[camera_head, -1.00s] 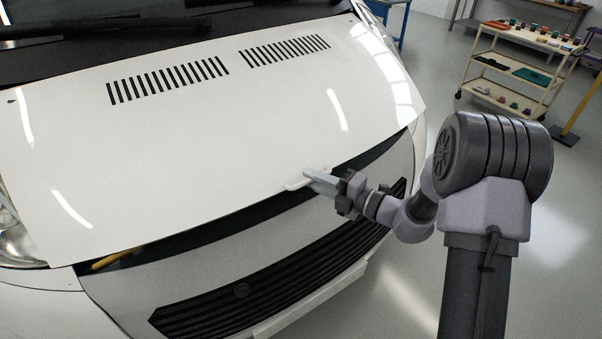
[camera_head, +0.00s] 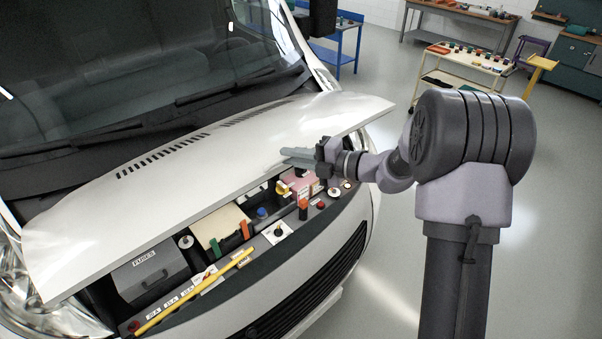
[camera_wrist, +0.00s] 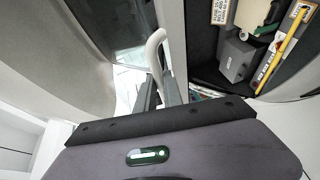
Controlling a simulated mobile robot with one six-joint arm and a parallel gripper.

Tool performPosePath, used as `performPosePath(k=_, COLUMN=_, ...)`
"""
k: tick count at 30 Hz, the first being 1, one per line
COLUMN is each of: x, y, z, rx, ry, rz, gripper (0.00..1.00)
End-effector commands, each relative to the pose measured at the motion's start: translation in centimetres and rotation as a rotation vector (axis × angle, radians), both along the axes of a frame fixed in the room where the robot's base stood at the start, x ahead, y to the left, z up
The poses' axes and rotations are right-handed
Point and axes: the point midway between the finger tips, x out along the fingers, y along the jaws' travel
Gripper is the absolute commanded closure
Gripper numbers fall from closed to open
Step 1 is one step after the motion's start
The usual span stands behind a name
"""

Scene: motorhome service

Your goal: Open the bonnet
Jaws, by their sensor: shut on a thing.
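The white bonnet (camera_head: 190,195) is partly raised, its front edge lifted clear of the front of the vehicle. The engine bay shows in the gap below it. My gripper (camera_head: 299,158) is at the front edge of the bonnet, right of its middle. In the wrist view my gripper (camera_wrist: 160,90) is shut on a pale curved handle (camera_wrist: 154,48) that rises between the fingers. In the head view the fingers and bonnet edge hide most of the handle.
In the engine bay are a grey fuse box (camera_head: 150,270), a cream box (camera_head: 220,224) and a yellow rod (camera_head: 193,292) along the front. A trolley (camera_head: 465,72) and a blue bench (camera_head: 338,42) stand behind. The floor at right is clear.

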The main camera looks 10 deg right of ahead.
Motion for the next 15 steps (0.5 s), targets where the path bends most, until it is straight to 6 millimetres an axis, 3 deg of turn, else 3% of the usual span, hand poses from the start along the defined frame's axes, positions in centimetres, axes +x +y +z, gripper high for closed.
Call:
performPosePath(k=1, x=0.6, y=0.6, z=3.0, rx=0.000, ry=-0.003, rz=0.003, gripper=1.00)
performPosePath(k=6, x=2.9, y=2.2, z=8.2, rx=-0.003, ry=0.000, rz=0.004, gripper=1.00)
performPosePath(k=15, x=6.5, y=4.7, z=14.1, rx=-0.004, ry=0.004, rz=0.004, gripper=1.00)
